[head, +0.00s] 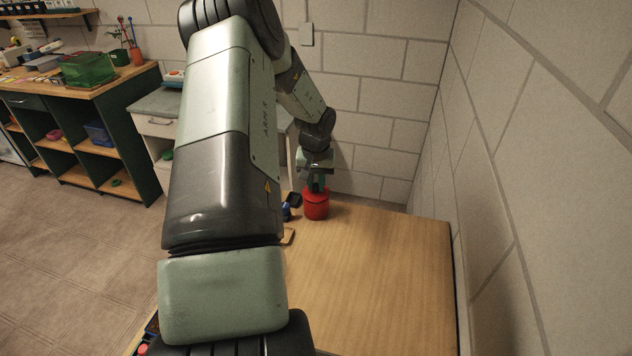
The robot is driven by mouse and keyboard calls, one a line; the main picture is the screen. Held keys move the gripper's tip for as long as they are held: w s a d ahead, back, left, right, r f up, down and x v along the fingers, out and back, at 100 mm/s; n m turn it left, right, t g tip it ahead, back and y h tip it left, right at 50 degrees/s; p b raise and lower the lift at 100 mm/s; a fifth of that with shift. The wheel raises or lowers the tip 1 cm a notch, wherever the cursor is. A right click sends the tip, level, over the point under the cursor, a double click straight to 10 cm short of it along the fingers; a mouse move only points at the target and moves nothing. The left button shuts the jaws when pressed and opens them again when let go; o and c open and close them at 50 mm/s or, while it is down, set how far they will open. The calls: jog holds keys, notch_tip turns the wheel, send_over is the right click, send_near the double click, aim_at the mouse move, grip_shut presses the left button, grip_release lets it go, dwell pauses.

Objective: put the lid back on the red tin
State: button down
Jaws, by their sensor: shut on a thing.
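The red tin (316,208) stands upright near the far edge of the wooden table, right of my arm. My gripper (317,187) is directly above it, pointing down, with its fingertips at the top of the tin. It is shut on a small part there, which looks like the red lid (317,193). The lid appears to be at the tin's top; whether it is seated or just held over the rim is too small to tell.
The wooden table (375,275) is clear to the right and front. A block wall (480,190) closes the right side. A green shelf unit (80,140) stands far left.

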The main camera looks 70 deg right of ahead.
jog(key=shift+c, duration=2.3)
grip_release()
jog(key=shift+r, duration=3.5)
jog(key=shift+c, duration=0.2)
grip_shut()
